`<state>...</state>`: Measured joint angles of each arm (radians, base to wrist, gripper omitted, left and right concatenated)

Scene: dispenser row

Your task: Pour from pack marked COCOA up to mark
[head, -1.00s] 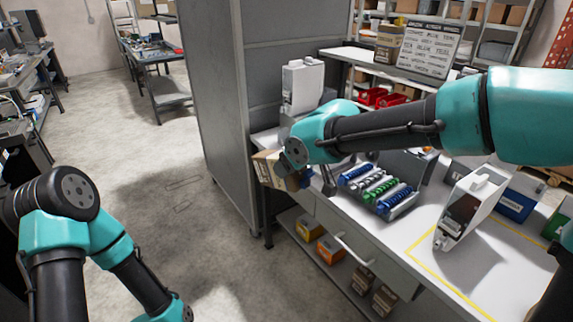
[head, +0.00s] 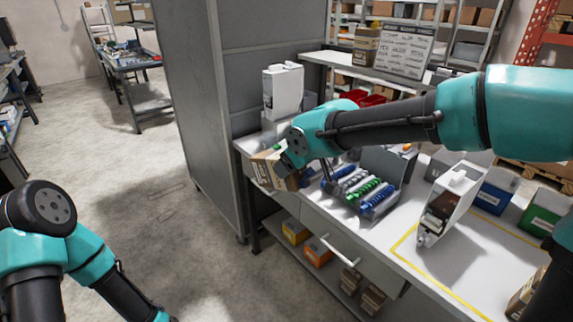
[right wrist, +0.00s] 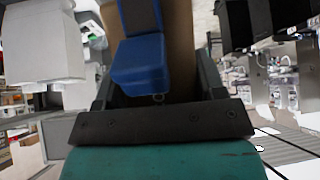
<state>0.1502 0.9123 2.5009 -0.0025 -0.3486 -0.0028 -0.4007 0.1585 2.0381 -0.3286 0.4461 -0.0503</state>
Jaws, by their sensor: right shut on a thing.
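My right gripper (head: 288,166) is shut on a brown cardboard pack (head: 263,170), held tilted at the left front end of the bench. Its label is too small to read. The pack also shows in the right wrist view (right wrist: 180,45), behind a blue block (right wrist: 140,62). A white dispenser (head: 283,90) stands just behind the pack, against the grey cabinet; a white body (right wrist: 45,45) shows at left in the wrist view. A second white dispenser (head: 452,200) with a dark window stands further right. I cannot make out a fill mark. My left gripper is outside the picture.
A rack of blue, green and grey rollers (head: 362,190) lies right of the held pack. Blue (head: 495,192) and green (head: 542,213) boxes stand at the right. A lettered board (head: 403,50) and another pack (head: 366,45) stand at the back. The yellow-outlined area has clear room.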

